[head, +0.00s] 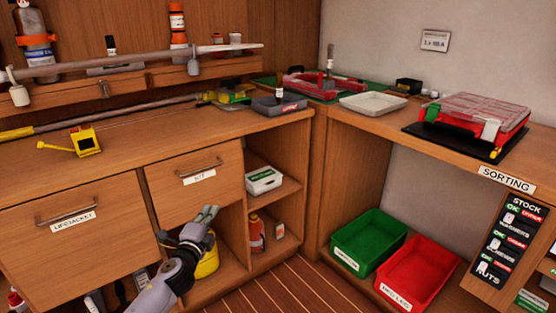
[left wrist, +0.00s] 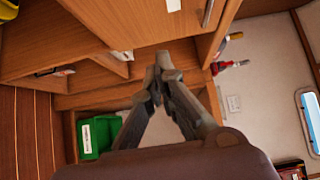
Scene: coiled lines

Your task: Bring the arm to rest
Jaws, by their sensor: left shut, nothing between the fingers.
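My left gripper (head: 208,213) is in the lower middle of the head view, in front of the cabinet and just below the drawer labelled KIT (head: 196,172). Its fingers are together and hold nothing. In the left wrist view my left gripper (left wrist: 162,62) also shows with its fingertips closed and nothing between them. My left arm comes up from the bottom of the head view and covers part of a yellow container (head: 207,262) on the shelf behind it. My right gripper is in neither view.
A wooden counter (head: 130,150) runs along the left, with a yellow tape measure (head: 84,141) on it. A green bin (head: 368,243) and a red bin (head: 416,272) stand low at the right. The wooden floor (head: 290,290) between is clear.

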